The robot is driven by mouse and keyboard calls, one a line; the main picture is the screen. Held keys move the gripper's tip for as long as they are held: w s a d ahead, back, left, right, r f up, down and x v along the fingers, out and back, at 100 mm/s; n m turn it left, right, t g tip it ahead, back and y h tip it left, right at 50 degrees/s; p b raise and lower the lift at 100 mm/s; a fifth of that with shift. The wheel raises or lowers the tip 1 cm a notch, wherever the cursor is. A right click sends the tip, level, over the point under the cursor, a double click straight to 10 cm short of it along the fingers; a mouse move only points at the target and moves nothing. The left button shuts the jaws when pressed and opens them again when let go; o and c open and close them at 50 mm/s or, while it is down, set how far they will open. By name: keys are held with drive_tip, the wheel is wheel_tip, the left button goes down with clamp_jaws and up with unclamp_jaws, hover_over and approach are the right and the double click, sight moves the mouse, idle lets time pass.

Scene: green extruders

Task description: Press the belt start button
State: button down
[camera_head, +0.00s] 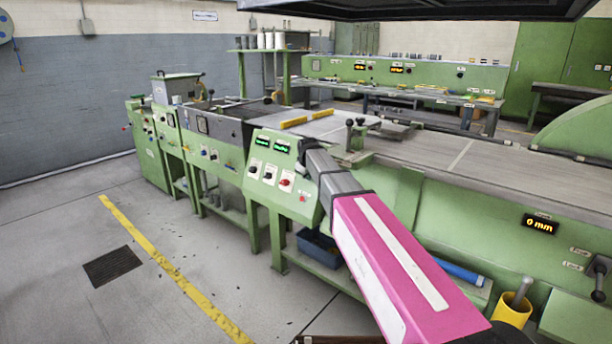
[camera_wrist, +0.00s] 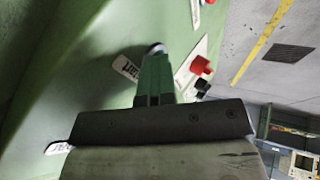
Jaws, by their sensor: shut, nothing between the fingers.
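The belt's control panel (camera_head: 283,172) is a sloped green face with two green displays, black knobs and a red knob (camera_head: 286,183). My gripper (camera_head: 304,150) is at its upper right edge, and my arm covers part of the panel. In the wrist view my gripper (camera_wrist: 154,54) is shut and empty, its fingers pointing at the green face. A small white label (camera_wrist: 126,68), seemingly reading "Start", lies just left of the fingertips. The start button itself is hidden at or behind the fingertips. I cannot tell whether they touch it.
In the wrist view the red knob (camera_wrist: 201,66) on a white plate stands just right of the fingers. Two black ball-topped levers (camera_head: 355,130) rise behind my arm. The grey belt (camera_head: 470,160) runs right. The floor (camera_head: 70,230) at left is open.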

drive_tip(key=shift+w+d, duration=0.1)
drive_tip(key=s+a+r, duration=0.2)
drive_tip(key=s+r, duration=0.6)
drive_tip(key=r, duration=0.2)
drive_tip(key=shift+s+a, duration=0.15)
drive_tip(key=shift+s, duration=0.1)
idle(0.6)
